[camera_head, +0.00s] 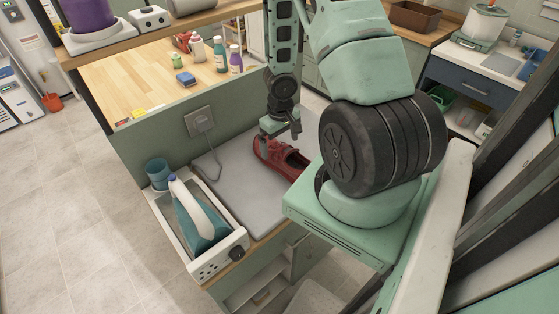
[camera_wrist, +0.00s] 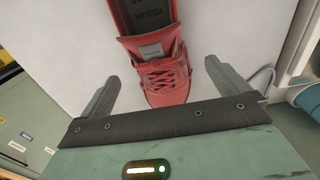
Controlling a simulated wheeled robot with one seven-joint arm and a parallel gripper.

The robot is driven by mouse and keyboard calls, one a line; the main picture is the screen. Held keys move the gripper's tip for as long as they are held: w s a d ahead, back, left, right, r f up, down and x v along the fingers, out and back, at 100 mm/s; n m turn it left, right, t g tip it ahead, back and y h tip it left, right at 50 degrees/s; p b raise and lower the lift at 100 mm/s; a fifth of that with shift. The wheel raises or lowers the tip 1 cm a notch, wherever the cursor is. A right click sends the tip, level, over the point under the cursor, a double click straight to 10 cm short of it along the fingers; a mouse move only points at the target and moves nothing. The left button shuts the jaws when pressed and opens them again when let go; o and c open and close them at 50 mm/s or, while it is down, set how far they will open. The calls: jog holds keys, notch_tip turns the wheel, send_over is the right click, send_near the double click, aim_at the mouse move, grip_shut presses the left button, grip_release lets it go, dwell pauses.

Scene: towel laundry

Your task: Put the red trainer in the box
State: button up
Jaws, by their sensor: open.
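The red trainer (camera_head: 281,158) lies on the pale grey worktop surface (camera_head: 240,175) in the head view, partly hidden behind my arm. In the wrist view the trainer (camera_wrist: 158,75) shows its laces and toe between the two fingers. My gripper (camera_head: 280,134) is over the toe end of the trainer. In the wrist view my gripper (camera_wrist: 164,74) is open, with one finger on each side of the toe; I cannot tell whether they touch it. A brown open box (camera_head: 413,18) stands on the far counter at the upper right.
A white tray holder (camera_head: 232,250) with a teal iron (camera_head: 202,222) stands at the worktop's left front. A blue cup (camera_head: 158,174) is beside it. A cord hangs from the wall socket (camera_head: 199,121). Several bottles stand on the wooden counter (camera_head: 130,80) behind the low wall.

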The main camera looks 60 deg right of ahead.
jog(key=shift+w+d+f+b, duration=0.1)
jog(key=shift+f+b, duration=1)
jog(key=shift+f, duration=0.25)
jog(key=shift+w+f+b, duration=0.1)
jog(key=shift+f+b, duration=1)
jog(key=shift+f, duration=0.2)
jog(key=c, duration=1.3)
jog(key=shift+r, duration=0.1)
